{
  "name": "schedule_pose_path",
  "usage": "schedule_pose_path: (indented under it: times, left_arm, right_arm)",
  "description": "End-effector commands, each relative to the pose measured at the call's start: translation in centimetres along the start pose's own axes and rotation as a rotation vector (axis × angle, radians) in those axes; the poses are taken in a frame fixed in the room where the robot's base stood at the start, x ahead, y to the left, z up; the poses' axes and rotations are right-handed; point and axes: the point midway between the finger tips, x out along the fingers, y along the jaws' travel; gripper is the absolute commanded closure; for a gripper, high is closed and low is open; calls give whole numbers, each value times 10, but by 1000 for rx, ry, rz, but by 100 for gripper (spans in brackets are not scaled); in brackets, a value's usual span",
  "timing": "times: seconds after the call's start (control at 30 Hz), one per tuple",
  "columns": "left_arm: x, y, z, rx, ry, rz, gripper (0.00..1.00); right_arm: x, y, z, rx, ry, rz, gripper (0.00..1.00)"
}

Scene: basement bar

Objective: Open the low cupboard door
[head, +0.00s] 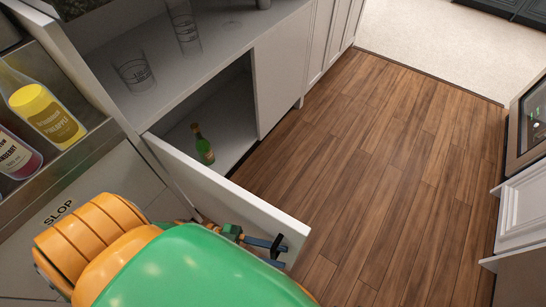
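The low cupboard door (235,200) is white and stands swung well out from the counter front. I see it mostly along its top edge, and its far end reaches over the wooden floor. The cupboard opening (222,125) shows a pale inside with a green bottle (203,147) standing in it. My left gripper (270,247) is at the outer face of the door near its free end, by a dark handle (279,243). My green and orange arm hides part of the gripper, so its grip is unclear. My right gripper is out of view.
Glasses (135,73) stand on the counter shelf above the opening. A rack with a yellow bottle (45,112) is at the left. The wooden floor (385,170) is clear to the right, up to white cabinets (525,205) at the right edge.

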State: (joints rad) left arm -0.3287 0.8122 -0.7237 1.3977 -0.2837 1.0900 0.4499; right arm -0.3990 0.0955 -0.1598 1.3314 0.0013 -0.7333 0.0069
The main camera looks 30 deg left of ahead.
Motion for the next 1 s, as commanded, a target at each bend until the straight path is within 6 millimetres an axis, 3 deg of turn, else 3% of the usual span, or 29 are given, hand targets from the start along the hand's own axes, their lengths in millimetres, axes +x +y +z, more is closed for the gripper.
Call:
schedule_pose_path:
  times: [0.13, 0.3, 0.43, 1.0]
  left_arm:
    - [-12, 0, 1, -1, -4, 0, 74]
    - [-50, 0, 2, -2, -5, -1, 74]
    - [-68, 0, 2, 0, -2, 0, 74]
    - [-71, 0, 0, 0, 0, 0, 74]
  right_arm:
    - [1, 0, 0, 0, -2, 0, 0]
    - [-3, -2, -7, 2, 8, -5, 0]
    - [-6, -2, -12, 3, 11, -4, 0]
    - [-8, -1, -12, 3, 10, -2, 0]
